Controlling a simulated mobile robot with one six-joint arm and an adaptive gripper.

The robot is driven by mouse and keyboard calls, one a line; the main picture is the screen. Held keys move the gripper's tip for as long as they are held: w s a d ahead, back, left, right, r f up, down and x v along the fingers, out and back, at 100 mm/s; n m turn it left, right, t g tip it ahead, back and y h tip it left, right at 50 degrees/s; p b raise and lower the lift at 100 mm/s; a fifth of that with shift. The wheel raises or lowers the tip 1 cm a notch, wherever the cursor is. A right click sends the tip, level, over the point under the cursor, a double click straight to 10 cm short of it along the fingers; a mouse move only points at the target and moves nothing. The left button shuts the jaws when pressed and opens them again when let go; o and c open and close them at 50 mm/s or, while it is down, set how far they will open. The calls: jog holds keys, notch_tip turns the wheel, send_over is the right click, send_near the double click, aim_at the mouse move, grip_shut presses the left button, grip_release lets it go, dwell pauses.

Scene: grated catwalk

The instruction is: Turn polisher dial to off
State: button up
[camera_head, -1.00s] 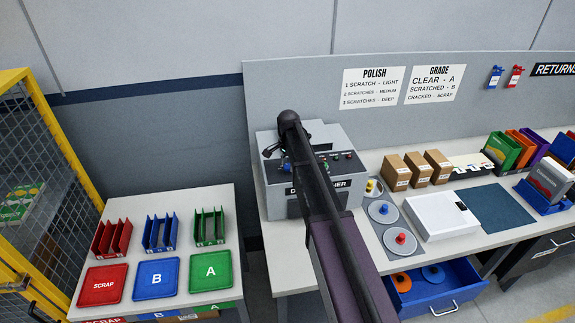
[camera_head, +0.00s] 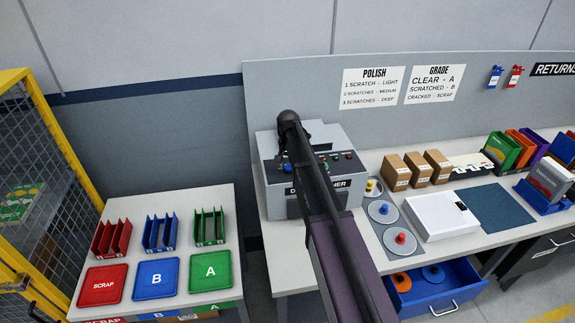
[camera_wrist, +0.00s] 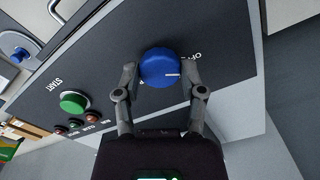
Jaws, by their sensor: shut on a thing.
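The grey polisher (camera_head: 345,195) stands at the left end of the bench, partly hidden behind my arm. In the wrist view its blue dial (camera_wrist: 160,66) sits on the dark control panel (camera_wrist: 105,60). A white mark on the dial points to the right of the picture. Beside it is a partly hidden label that seems to start with "O". My gripper (camera_wrist: 162,78) is shut on the dial, one finger on each side.
A green START button (camera_wrist: 74,102) and smaller buttons sit left of the dial. Discs with coloured knobs (camera_head: 400,239), a white box (camera_head: 440,215) and cardboard boxes (camera_head: 397,170) lie right of the polisher. A blue drawer (camera_head: 435,288) is open below.

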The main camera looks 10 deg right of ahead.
jog(key=o, duration=1.1)
jog(key=shift+r, duration=0.1)
